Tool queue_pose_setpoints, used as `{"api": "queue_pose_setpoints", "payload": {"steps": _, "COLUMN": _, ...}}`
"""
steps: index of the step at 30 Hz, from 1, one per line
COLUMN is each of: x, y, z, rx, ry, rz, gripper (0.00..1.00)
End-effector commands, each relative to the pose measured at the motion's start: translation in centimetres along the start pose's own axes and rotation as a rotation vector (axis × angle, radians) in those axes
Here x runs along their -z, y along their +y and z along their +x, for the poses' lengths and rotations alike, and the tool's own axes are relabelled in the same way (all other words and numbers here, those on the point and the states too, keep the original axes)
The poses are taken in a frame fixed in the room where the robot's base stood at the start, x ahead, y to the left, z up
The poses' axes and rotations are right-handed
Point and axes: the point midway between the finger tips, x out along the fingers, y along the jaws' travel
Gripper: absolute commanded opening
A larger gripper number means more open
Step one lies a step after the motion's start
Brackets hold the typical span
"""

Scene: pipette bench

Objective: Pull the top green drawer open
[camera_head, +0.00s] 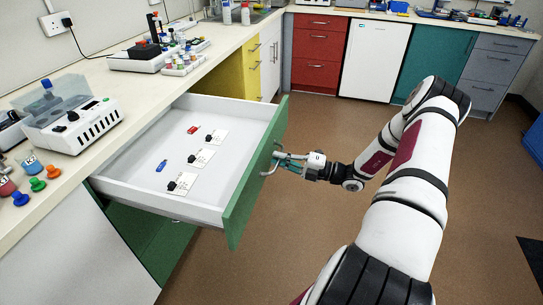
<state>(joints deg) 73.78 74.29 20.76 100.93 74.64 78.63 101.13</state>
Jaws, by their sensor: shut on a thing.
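The top green drawer (258,177) stands pulled far out from under the left bench. Its white inside shows, with small items lying on the floor of it. My gripper (277,165) is at the outer face of the green front, shut on the drawer's handle (269,169). My arm reaches in from the right. The finger contact is small in the picture, so its detail is hard to make out.
Inside the drawer lie white cards (202,158) with black pieces, a red item (192,129) and a blue item (161,166). White devices (75,122) stand on the bench (140,120). A lower green front (150,240) shows below. The brown floor (330,130) is clear.

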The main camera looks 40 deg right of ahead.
Motion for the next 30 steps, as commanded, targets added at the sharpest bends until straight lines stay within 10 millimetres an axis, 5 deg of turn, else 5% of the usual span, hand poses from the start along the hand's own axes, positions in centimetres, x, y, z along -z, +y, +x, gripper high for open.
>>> {"api": "queue_pose_setpoints", "payload": {"steps": 12, "x": 0.0, "y": -0.1, "z": -0.4, "rx": 0.003, "ry": 0.000, "rz": 0.003, "gripper": 0.00}}
{"api": "queue_pose_setpoints", "payload": {"steps": 16, "x": 0.0, "y": -0.1, "z": -0.3, "rx": 0.003, "ry": -0.001, "rz": 0.002, "gripper": 0.29}}
{"api": "queue_pose_setpoints", "payload": {"steps": 30, "x": -0.1, "y": 0.0, "z": -1.7, "rx": 0.001, "ry": -0.002, "rz": -0.001, "gripper": 0.29}}
